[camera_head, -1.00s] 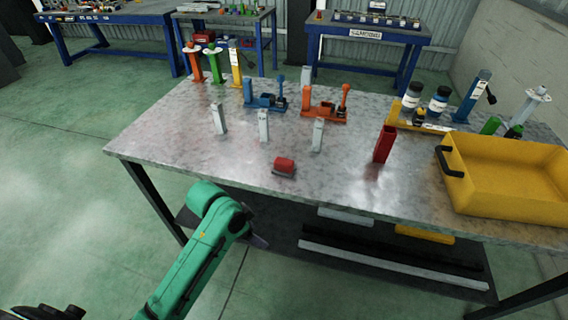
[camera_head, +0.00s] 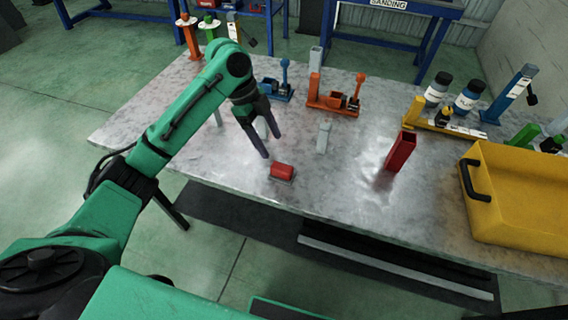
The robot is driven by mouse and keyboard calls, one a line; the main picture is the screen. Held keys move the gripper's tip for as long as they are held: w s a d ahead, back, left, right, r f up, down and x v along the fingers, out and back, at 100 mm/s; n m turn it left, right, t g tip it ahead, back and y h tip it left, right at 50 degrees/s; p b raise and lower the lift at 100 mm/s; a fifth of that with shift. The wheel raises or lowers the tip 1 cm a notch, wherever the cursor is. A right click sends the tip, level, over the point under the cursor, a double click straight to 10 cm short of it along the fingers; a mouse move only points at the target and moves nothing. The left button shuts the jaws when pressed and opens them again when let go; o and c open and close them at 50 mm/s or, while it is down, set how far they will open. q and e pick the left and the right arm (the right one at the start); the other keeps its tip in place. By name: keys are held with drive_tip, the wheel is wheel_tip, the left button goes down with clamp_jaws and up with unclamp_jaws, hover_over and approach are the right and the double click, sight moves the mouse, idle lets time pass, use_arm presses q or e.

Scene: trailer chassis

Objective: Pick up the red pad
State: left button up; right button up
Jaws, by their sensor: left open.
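The red pad (camera_head: 282,171) is a small red block with a grey base. It lies on the metal table (camera_head: 330,190) near its front edge. My left gripper (camera_head: 272,146) is over the table, up and to the left of the pad. Its two dark fingers are apart and point down, with no object held between them. The gripper and the pad look apart, though the height of the fingertips is hard to judge. My right gripper is not in view.
A grey upright block (camera_head: 324,136) stands behind the pad, and another is partly hidden behind my left fingers. A red upright holder (camera_head: 400,151) and a yellow bin (camera_head: 525,195) stand to the right. Orange (camera_head: 335,95) and blue fixtures stand farther back. Table around the pad is clear.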

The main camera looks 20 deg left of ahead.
sight(281, 167)
use_arm(q)
drive_tip(key=f, duration=0.1)
drive_tip(key=s+d+f, duration=0.1)
drive_tip(key=f, duration=0.1)
drive_tip(key=shift+s+d+p, duration=0.3)
drive_tip(key=shift+d+p, duration=0.05)
drive_tip(key=shift+p, duration=0.05)
drive_tip(key=x, duration=0.2)
drive_tip(key=w+p+x, duration=0.1)
drive_tip(key=x, duration=0.1)
drive_tip(key=p+x, duration=0.1)
drive_tip(key=x, duration=0.1)
drive_tip(key=shift+w+a+f, duration=0.15)
drive_tip(key=shift+a+f, duration=0.1)
drive_tip(key=shift+a, duration=0.05)
drive_tip(key=shift+d+f, duration=0.15)
drive_tip(key=shift+f, duration=0.25)
drive_tip(key=c, duration=0.4)
clamp_jaws()
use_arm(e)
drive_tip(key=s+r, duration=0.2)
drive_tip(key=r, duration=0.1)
